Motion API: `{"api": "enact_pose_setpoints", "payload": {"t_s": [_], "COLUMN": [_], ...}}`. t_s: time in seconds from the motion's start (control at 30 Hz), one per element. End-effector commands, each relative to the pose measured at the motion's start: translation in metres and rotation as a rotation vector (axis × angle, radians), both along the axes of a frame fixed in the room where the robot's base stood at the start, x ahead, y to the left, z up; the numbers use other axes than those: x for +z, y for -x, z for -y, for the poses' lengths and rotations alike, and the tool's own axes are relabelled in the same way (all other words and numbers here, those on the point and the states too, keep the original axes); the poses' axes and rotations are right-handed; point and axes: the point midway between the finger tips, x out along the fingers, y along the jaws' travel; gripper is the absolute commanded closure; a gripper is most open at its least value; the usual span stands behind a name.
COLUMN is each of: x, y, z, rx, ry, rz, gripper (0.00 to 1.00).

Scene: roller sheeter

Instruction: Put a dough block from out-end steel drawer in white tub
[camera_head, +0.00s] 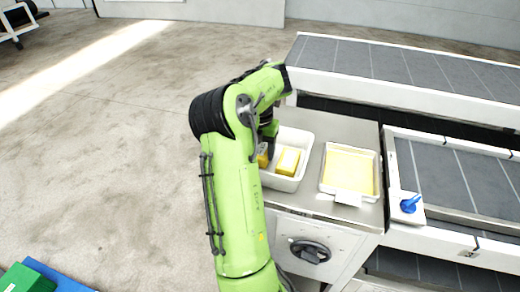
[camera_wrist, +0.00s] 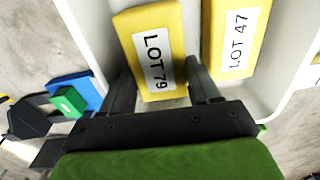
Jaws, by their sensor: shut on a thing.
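The white tub (camera_head: 306,139) stands on the steel top of the machine's end cabinet. My gripper (camera_head: 268,134) reaches down at the tub's left side. In the wrist view my gripper (camera_wrist: 160,68) is shut on a yellow dough block (camera_wrist: 137,24) with a white label that seems to read LOT 79. This block is inside the tub's walls; whether it rests on the floor is unclear. A second yellow block labelled LOT 47 (camera_wrist: 236,40) lies beside it, to its right, also in the tub (camera_head: 288,160). I cannot make out the steel drawer.
A shallow pale tray (camera_head: 348,172) with a yellow inside sits right of the tub. Grey conveyor belts (camera_head: 445,180) run to the right, with a blue-handled item (camera_head: 409,206) on their edge. The cabinet front has a dark knob (camera_head: 310,251). Open floor lies left.

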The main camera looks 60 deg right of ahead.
Motion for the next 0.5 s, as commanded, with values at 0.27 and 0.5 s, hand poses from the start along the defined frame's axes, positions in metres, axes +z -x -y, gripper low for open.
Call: {"api": "enact_pose_setpoints", "payload": {"t_s": [0.27,0.5], "x": [0.0014,0.0014], "y": [0.0000,-0.0001], "z": [0.0003,0.0002], "rx": [0.000,0.000], "ry": [0.002,0.001], "rz": [0.001,0.001], "gripper": [0.79,0.27]}}
